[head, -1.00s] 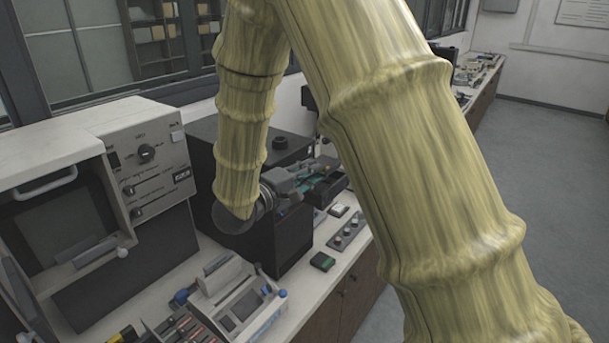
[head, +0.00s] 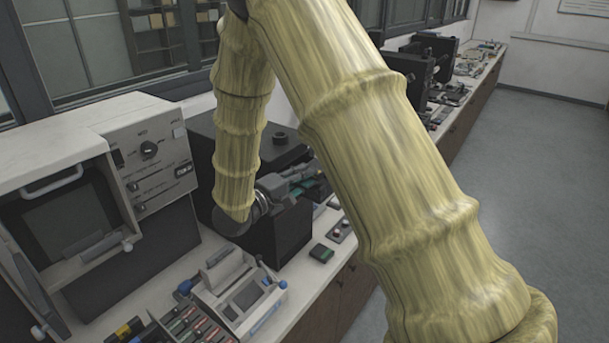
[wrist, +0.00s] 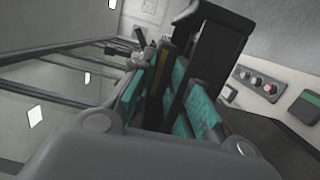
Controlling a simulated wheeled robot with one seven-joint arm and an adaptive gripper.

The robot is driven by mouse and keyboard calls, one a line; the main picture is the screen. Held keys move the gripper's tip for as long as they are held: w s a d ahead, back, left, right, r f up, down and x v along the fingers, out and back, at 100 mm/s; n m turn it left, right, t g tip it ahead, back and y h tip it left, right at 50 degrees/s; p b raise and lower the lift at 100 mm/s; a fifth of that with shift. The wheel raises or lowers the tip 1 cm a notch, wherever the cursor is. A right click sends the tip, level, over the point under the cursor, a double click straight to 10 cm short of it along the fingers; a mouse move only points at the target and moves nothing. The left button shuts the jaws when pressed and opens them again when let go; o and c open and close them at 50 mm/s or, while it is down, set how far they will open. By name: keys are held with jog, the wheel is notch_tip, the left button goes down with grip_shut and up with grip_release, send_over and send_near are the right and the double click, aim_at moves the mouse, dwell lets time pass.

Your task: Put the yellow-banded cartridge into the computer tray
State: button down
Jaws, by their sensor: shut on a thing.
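In the wrist view my gripper (wrist: 164,88) has teal finger pads and is shut on a thin dark piece with a yellow stripe, the yellow-banded cartridge (wrist: 160,72). Its lower part is hidden by the fingers. A black upright frame (wrist: 217,35) stands just beyond and to the right of the fingers. It may be part of the computer tray, but I cannot tell. In the head view my gripper (head: 306,178) is beside the black box, pointing right. My arm hides most of what lies beyond it, and the cartridge cannot be made out there.
The black box (head: 275,232) stands on the white bench. A grey console (head: 150,150) is at the left. In front are a device with a small screen (head: 247,296), a rack of several cartridges (head: 195,325) and a green-topped block (head: 321,253). A button panel (wrist: 257,82) is right of the gripper.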

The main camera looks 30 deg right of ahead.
jog(key=shift+w+f, duration=0.1)
jog(key=shift+f, duration=0.2)
jog(key=shift+f, duration=0.3)
jog(key=c, duration=1.7)
grip_release()
jog(key=shift+s+f, duration=0.1)
jog(key=shift+s, duration=0.1)
jog(key=shift+o, duration=0.2)
jog(key=shift+w+r, duration=0.1)
jog(key=shift+r, duration=0.45)
jog(key=b+v, duration=0.4)
jog(key=v, duration=0.8)
jog(key=shift+r, duration=0.15)
